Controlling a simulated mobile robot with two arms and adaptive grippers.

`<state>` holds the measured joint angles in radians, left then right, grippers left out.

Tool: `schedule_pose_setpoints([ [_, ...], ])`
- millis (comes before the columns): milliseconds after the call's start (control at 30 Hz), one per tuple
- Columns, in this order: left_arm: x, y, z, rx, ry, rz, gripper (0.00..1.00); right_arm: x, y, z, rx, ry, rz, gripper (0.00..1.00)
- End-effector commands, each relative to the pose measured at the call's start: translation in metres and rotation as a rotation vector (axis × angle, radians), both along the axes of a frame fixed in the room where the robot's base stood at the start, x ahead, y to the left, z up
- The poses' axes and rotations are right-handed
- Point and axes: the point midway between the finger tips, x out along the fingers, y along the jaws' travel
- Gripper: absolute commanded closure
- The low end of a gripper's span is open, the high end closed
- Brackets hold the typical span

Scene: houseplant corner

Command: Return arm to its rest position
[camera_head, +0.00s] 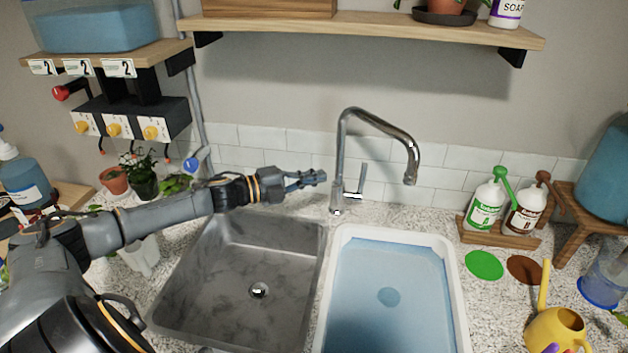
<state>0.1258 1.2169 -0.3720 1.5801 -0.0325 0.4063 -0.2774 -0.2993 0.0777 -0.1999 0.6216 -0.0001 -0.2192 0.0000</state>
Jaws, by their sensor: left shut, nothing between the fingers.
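My left arm comes in from the left and stretches across the back of the grey sink. My left gripper (313,179) is shut and empty, just left of the chrome faucet (343,150) and above the counter behind the sink. From this angle I cannot tell whether the fingertips touch the faucet's base; they appear close to it. My right gripper is not in view.
The empty grey sink (210,278) lies below the arm. A white tub (455,290) of blue water stands right of it. Bottles stand on a wooden tray (490,236); a yellow watering can (558,333) is at lower right. Potted plants (143,182) stand behind the arm.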

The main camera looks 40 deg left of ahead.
Motion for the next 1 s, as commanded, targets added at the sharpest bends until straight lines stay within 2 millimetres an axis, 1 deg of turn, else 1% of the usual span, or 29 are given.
schedule_pose_setpoints([
  [33, -0.001, 0.0, 0.0, 0.0, 0.001, -0.001, 1.0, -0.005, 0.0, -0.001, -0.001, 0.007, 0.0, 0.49],
  [133, -0.001, 0.0, 0.0, 0.0, 0.001, -0.001, 1.0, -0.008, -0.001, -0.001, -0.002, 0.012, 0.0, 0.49],
  [600, -0.001, 0.0, 0.002, 0.0, 0.0, -0.001, 1.0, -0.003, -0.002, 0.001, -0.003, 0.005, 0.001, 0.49],
  [667, -0.001, 0.0, 0.008, 0.001, -0.001, -0.001, 1.0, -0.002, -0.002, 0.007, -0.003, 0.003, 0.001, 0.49],
  [833, -0.001, 0.0, 0.041, 0.001, -0.001, -0.001, 1.0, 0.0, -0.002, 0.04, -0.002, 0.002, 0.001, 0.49],
  [1000, -0.001, 0.0, 0.067, 0.0, 0.0, -0.001, 1.0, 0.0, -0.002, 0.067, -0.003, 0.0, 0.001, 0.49],
])
